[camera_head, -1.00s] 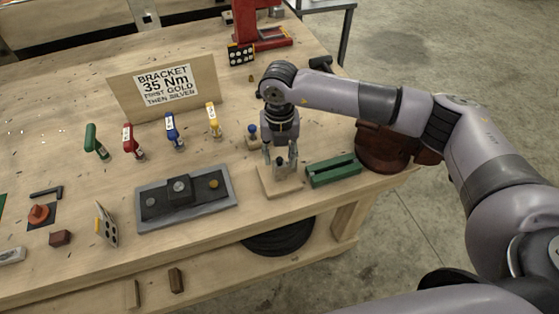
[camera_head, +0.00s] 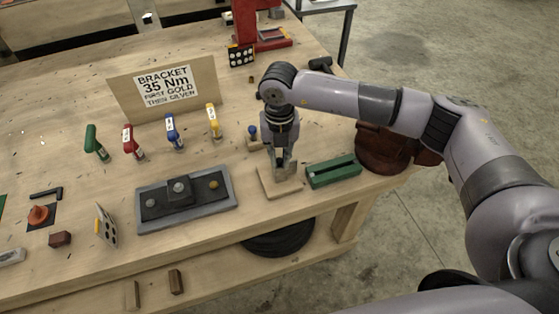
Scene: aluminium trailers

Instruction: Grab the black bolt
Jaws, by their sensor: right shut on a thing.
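My right gripper (camera_head: 284,172) points down over a small light wooden block (camera_head: 281,187) near the table's front edge. Its fingers are closed together on a small dark thing, apparently the black bolt, at the top of the block. The fingers hide most of it, and I cannot tell whether it is clear of the block. My left gripper is not in view.
A green slotted block (camera_head: 333,172) lies just right of the wooden block. A grey tray (camera_head: 222,201) with a bracket lies to the left. Coloured-handled tools (camera_head: 173,131) stand behind it, before a sign (camera_head: 166,87). A brown vise-like base (camera_head: 384,148) is at the right.

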